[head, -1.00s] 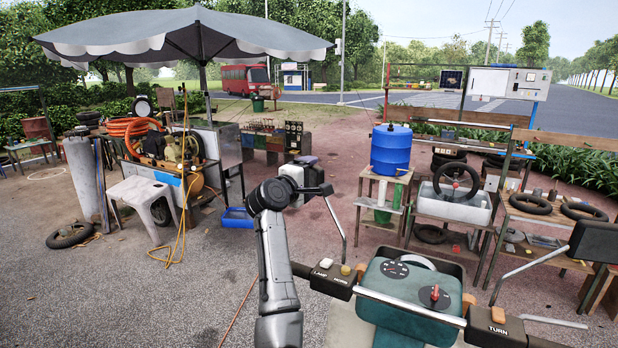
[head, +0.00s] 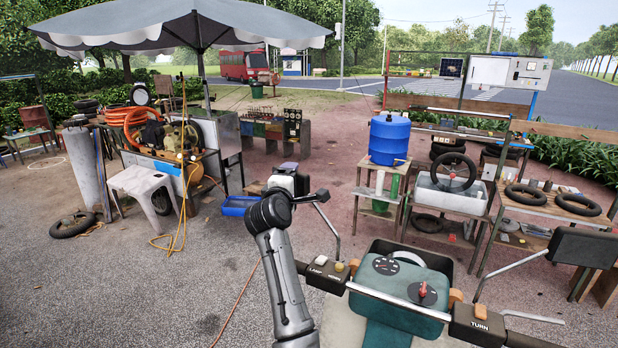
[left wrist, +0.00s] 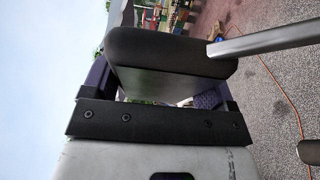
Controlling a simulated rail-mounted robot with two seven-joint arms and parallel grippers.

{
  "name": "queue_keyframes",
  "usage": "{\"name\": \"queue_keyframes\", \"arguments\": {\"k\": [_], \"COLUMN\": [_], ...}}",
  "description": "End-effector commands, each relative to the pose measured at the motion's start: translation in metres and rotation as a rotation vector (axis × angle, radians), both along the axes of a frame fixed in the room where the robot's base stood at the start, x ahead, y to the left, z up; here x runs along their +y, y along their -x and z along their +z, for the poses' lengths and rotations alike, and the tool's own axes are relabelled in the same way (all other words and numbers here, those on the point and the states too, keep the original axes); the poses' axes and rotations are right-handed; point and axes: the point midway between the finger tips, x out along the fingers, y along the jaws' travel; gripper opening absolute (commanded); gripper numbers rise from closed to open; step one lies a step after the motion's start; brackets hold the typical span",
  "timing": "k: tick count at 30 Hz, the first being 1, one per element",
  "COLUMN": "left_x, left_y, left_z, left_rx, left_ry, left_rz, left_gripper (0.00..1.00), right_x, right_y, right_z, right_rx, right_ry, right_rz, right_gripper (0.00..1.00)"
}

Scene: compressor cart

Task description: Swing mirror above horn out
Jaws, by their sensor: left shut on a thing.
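The handlebar console has a LAMP/HORN switch block (head: 327,274) at its left end. The thin bent stalk (head: 329,222) of a dark mirror (head: 319,196) rises above that block. My left gripper (head: 292,180) is at this mirror, with the stalk leaning up and left to it. In the left wrist view the black mirror head (left wrist: 170,52) lies between the two purple-lined fingers, and my left gripper (left wrist: 160,85) is shut on it. The silver stalk (left wrist: 265,40) leaves to the right. My right gripper is not in view.
A second mirror (head: 583,247) stands at the right above the TURN block (head: 480,325). A teal console (head: 400,285) with a red knob lies between. A blue barrel (head: 389,140) and tyre benches stand behind; open ground lies left of the handlebar.

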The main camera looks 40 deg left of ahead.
Motion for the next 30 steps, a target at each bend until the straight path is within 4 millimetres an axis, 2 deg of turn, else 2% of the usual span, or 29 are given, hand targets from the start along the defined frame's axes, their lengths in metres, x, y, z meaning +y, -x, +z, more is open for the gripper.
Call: {"name": "queue_keyframes", "arguments": {"k": [7,8,13,23,30], "left_x": [-0.001,-0.001,-0.001,-0.004,-0.021], "left_y": [-0.001,-0.001,-0.001,0.002,0.032], "left_z": [0.0,0.0,0.0,-0.001,-0.003], "left_rx": [-0.001,-0.001,-0.001,-0.001,-0.003], "left_ry": [0.0,0.0,0.0,0.0,-0.001], "left_rz": [-0.003,-0.003,-0.004,-0.004,-0.003], "left_gripper": [0.37,0.82,0.99,1.0,1.0], "right_x": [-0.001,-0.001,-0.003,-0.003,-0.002], "right_y": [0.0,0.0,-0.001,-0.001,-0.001], "right_z": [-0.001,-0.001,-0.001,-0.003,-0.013], "right_rx": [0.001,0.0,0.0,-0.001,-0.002], "right_ry": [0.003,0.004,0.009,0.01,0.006], "right_rz": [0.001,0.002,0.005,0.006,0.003], "right_gripper": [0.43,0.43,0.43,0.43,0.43]}}
